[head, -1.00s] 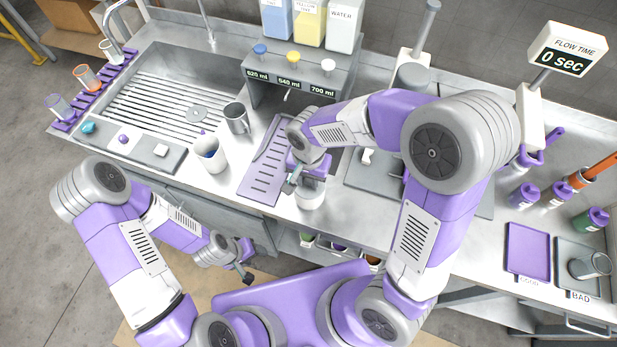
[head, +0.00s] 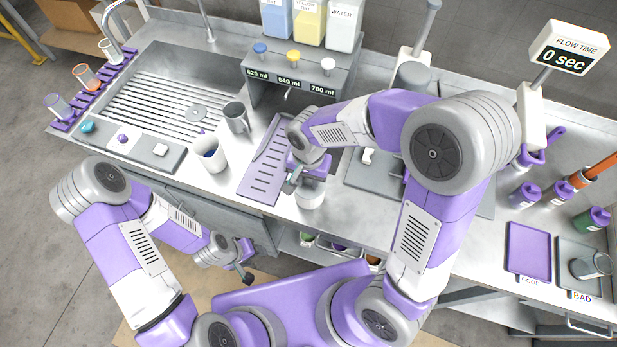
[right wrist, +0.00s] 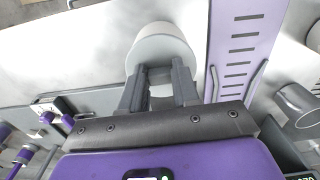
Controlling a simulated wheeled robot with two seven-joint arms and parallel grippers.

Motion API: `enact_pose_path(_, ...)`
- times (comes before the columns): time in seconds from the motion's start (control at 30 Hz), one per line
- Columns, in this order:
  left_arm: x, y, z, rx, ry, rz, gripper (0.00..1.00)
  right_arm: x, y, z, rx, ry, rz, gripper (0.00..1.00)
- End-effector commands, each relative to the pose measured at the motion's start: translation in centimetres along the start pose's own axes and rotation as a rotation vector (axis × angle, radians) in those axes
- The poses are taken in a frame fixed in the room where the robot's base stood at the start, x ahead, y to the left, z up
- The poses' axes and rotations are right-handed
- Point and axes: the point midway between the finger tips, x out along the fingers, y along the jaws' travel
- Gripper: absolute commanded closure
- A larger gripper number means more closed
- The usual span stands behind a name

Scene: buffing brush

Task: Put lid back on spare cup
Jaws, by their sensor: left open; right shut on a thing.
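The white spare cup (head: 311,198) stands on the counter near its front edge, right of the purple slotted tray. My right gripper (head: 296,180) is directly over it, pointing down. In the right wrist view, my right gripper (right wrist: 158,88) is shut on the pale grey lid (right wrist: 160,56), with the white cup body (right wrist: 155,30) beyond it. The lid is at the cup's top; I cannot tell whether it is fully seated. My left gripper (head: 243,270) is open and empty, low in front of the counter.
A white cup (head: 209,154) and a grey metal mug (head: 237,118) stand left of the purple slotted tray (head: 264,180). The dispenser (head: 300,75) is behind. A purple tray (head: 528,252) and grey tray lie far right. Counter between is mostly clear.

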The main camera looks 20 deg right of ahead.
Motion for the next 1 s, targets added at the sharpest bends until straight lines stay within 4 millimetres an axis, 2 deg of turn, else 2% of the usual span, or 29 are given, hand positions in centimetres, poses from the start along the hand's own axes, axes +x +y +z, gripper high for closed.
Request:
enact_pose_path(0.33, 0.04, -0.02, 0.00, 0.000, 0.000, 0.000, 0.44, 0.00, -0.01, -0.01, 0.000, 0.000, 0.000, 0.98)
enact_pose_path(0.37, 0.04, -0.02, 0.00, 0.000, 0.000, 0.000, 0.44, 0.00, -0.01, -0.01, 0.000, 0.000, 0.000, 0.65)
enact_pose_path(0.5, 0.04, -0.02, 0.00, 0.000, 0.000, 0.000, 0.44, 0.01, -0.01, -0.01, 0.000, 0.000, 0.000, 0.43)
enact_pose_path(0.53, 0.04, -0.02, 0.00, 0.000, 0.000, 0.000, 0.44, 0.01, -0.01, -0.01, 0.000, 0.000, 0.000, 0.40)
enact_pose_path(0.73, 0.04, -0.02, 0.00, 0.000, 0.000, 0.000, 0.44, 0.01, 0.00, -0.01, 0.000, 0.000, 0.000, 0.40)
enact_pose_path(0.9, 0.04, -0.02, 0.00, 0.000, 0.000, 0.000, 0.44, 0.02, 0.00, 0.00, 0.000, 0.000, 0.000, 0.14)
enact_pose_path(1.0, 0.04, -0.02, 0.00, 0.000, 0.000, 0.000, 0.44, 0.02, 0.00, 0.00, 0.000, 0.000, 0.000, 0.14)
